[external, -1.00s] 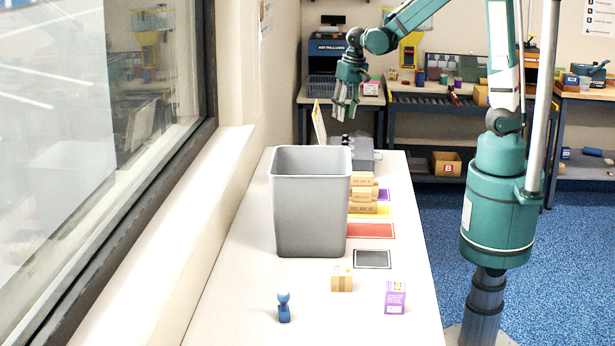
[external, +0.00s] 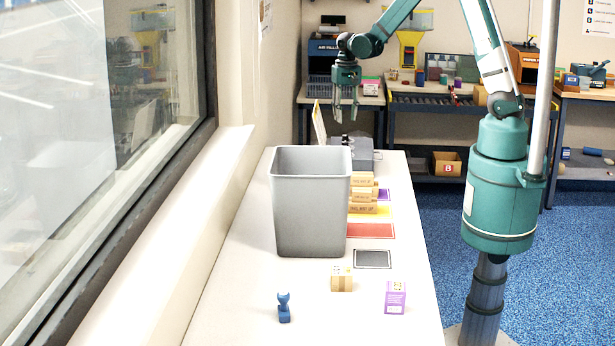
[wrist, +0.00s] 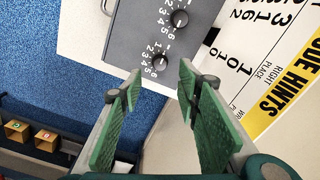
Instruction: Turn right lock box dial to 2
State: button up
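The grey lock box (external: 362,158) sits at the far end of the white table, partly hidden behind the bin. In the wrist view its panel (wrist: 150,22) shows two black dials with white numbers around them. One dial (wrist: 159,62) lies just beyond and between my fingertips; the other dial (wrist: 180,18) is higher in the picture. I cannot tell which number either one points to. My gripper (external: 346,112) is open and empty, pointing down above the box, apart from it. Its green-padded fingers (wrist: 160,76) stand wide in the wrist view.
A hint board (wrist: 285,75) stands upright next to the box.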

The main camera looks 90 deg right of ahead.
aim_at(345, 138)
jog(key=shift+f, duration=0.15)
jog(key=shift+f, duration=3.75)
jog(key=c, duration=0.9)
